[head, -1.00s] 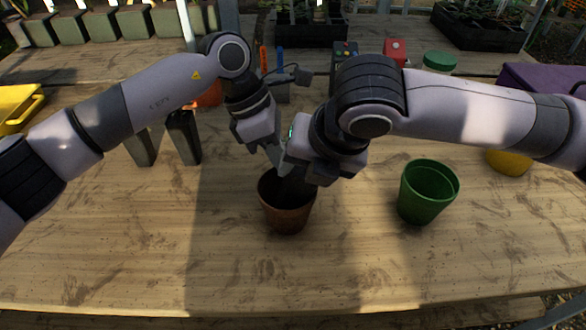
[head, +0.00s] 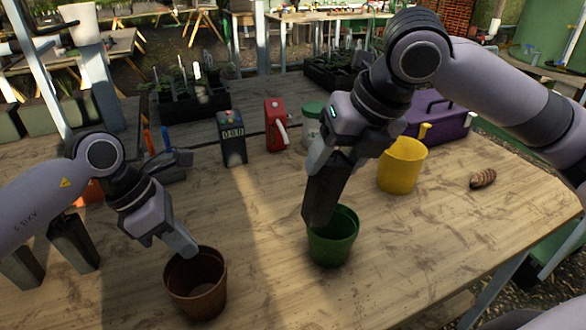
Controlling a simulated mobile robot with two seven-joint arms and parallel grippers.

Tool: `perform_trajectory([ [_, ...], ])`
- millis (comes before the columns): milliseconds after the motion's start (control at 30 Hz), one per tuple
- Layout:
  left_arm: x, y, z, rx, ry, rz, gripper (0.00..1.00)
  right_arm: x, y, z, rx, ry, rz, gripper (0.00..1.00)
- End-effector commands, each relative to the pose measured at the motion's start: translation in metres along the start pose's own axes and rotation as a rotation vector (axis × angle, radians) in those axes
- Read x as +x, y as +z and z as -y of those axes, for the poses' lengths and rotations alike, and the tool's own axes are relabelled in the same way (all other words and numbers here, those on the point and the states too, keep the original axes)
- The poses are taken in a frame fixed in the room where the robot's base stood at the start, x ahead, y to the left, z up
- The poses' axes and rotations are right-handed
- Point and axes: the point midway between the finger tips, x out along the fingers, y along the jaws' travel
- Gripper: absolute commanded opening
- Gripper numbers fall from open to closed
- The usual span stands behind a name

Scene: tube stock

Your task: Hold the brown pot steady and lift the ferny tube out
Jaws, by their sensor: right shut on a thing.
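The brown pot (head: 197,290) stands upright at the lower left of the table, and no tube shows in it. My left gripper (head: 183,243) is at the pot's far rim; whether its fingers touch or grip the rim I cannot tell. My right gripper (head: 328,160) is shut on a dark grey tapered tube (head: 322,195). The tube hangs nearly upright, its lower end over or just inside the mouth of the green pot (head: 332,250). I see no fern leaves on it; its top is hidden by the gripper.
Two dark grey tubes (head: 74,242) stand at the left. A yellow pot (head: 402,166), purple crate (head: 440,122), red device (head: 275,125) and dark counter box (head: 232,140) stand behind. A brown cone-like object (head: 483,178) lies right. The table's front middle is clear.

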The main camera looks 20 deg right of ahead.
Motion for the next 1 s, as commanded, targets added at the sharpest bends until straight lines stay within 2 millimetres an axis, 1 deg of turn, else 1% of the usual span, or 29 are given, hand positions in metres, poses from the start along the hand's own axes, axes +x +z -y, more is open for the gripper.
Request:
perform_trajectory([
  [33, 0.0, 0.0, 0.0, 0.0, -0.001, 0.0, 0.0, -0.005, 0.003, 0.003, -0.018, -0.033, 0.008, 0.03],
  [100, 0.0, 0.0, 0.0, 0.0, -0.001, 0.0, 0.0, -0.01, 0.006, 0.011, -0.04, -0.085, 0.014, 0.03],
  [300, 0.0, 0.0, 0.0, 0.0, 0.0, 0.0, 0.0, -0.019, 0.011, 0.027, -0.08, -0.184, 0.022, 0.03],
  [467, 0.0, 0.0, 0.0, 0.0, 0.0, 0.0, 0.0, -0.022, 0.013, 0.032, -0.091, -0.215, 0.025, 0.03],
  [700, 0.0, 0.0, 0.0, 0.0, 0.0, 0.0, 0.0, -0.022, 0.013, 0.032, -0.093, -0.218, 0.025, 0.03],
  [733, 0.0, 0.0, 0.0, 0.0, 0.0, 0.0, 0.06, -0.022, 0.013, 0.032, -0.093, -0.218, 0.025, 0.03],
  [767, 0.0, 0.0, 0.0, 0.0, 0.0, 0.0, 0.16, -0.022, 0.013, 0.032, -0.092, -0.218, 0.025, 0.03],
  [800, 0.0, 0.0, 0.0, 0.0, 0.0, 0.0, 0.29, -0.022, 0.013, 0.032, -0.092, -0.218, 0.025, 0.03],
  [833, 0.0, 0.0, 0.0, 0.0, 0.0, 0.0, 0.33, -0.022, 0.013, 0.032, -0.092, -0.218, 0.025, 0.03],
  [1000, 0.0, 0.0, 0.0, 0.0, 0.0, 0.0, 0.33, -0.022, 0.013, 0.032, -0.092, -0.217, 0.025, 0.03],
])
